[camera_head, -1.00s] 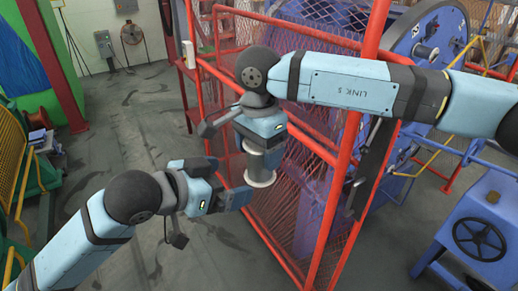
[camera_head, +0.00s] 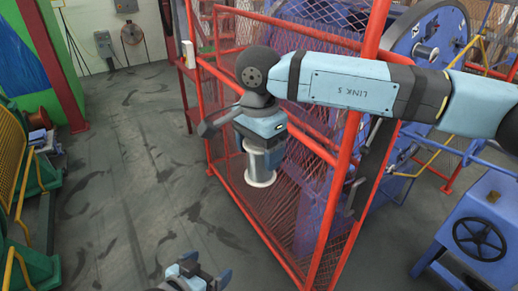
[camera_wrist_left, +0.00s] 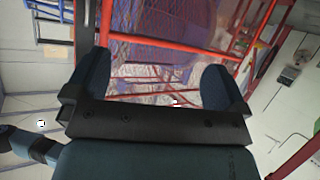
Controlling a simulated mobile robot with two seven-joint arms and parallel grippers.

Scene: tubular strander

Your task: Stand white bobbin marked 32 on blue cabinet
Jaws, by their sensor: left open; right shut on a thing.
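My right gripper (camera_head: 262,140) is shut on a white bobbin (camera_head: 262,170), which hangs upright below it in the head view, in front of the red mesh guard. The gripper covers the bobbin's upper part, and no number can be read on it. My left gripper (camera_head: 204,272) is open and empty at the bottom edge of the head view, apart from the bobbin. In the left wrist view its two fingers (camera_wrist_left: 155,80) are spread with nothing between them. A blue box-like housing (camera_head: 475,215) with a black handwheel stands at the right; I cannot tell whether it is the blue cabinet.
A red-framed mesh guard (camera_head: 290,200) stands close beside the bobbin. Behind it is a large blue machine wheel (camera_head: 425,50). Green and yellow machinery (camera_head: 20,180) lines the left side. The grey floor (camera_head: 130,180) between is clear.

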